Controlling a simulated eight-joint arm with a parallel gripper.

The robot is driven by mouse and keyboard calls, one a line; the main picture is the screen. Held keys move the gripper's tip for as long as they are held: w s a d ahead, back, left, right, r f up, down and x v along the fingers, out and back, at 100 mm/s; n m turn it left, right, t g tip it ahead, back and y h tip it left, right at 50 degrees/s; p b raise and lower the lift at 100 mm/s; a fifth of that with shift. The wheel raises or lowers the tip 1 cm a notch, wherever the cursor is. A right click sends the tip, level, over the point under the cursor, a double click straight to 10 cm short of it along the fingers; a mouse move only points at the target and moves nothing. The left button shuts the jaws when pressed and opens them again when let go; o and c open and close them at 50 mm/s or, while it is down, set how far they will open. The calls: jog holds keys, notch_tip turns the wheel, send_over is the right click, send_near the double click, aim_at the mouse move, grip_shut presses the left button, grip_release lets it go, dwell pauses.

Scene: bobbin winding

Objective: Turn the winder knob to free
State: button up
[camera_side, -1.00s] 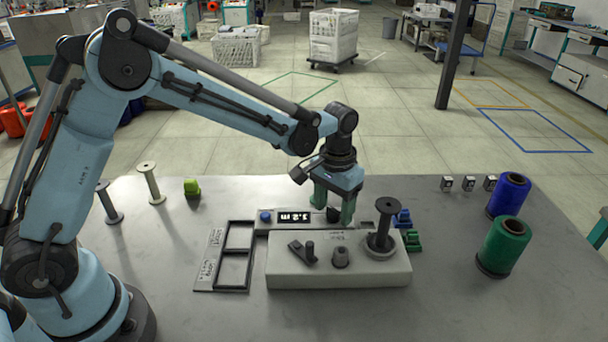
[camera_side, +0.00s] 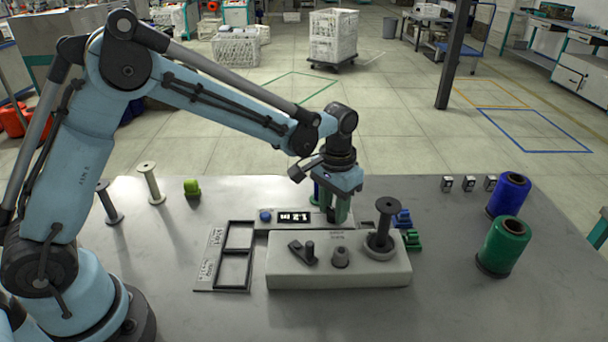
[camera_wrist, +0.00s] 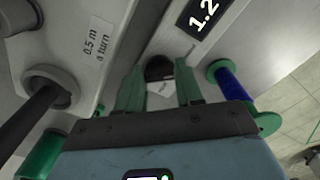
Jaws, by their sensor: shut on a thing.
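The knob (camera_wrist: 159,68) is black and round, with a pale label just below it in the wrist view. My gripper (camera_wrist: 160,72) has its two green fingers shut on either side of the knob. In the side view my gripper (camera_side: 340,208) points down at the right end of the display strip behind the winder (camera_side: 320,277), and its fingers mostly hide the knob. The winder is a pale box with a crank (camera_side: 303,252), a small grey knob-like post (camera_side: 340,258) and a dark bobbin (camera_side: 384,220) on its right. The knob's pointer setting cannot be read.
The lit display (camera_wrist: 203,14) reads 1.2. A blue spool with green flanges (camera_wrist: 234,84) stands close beside one finger. A black frame tray (camera_side: 235,270) lies left of the winder. Large blue (camera_side: 509,195) and green (camera_side: 503,246) spools stand at right. The table front is clear.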

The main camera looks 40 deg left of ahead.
aim_at(334, 209)
jog(key=m, duration=0.3)
jog(key=shift+m, duration=2.4)
jog(key=o, duration=1)
jog(key=shift+o, duration=0.2)
jog(key=shift+r, duration=0.15)
notch_tip(334, 209, up, 12)
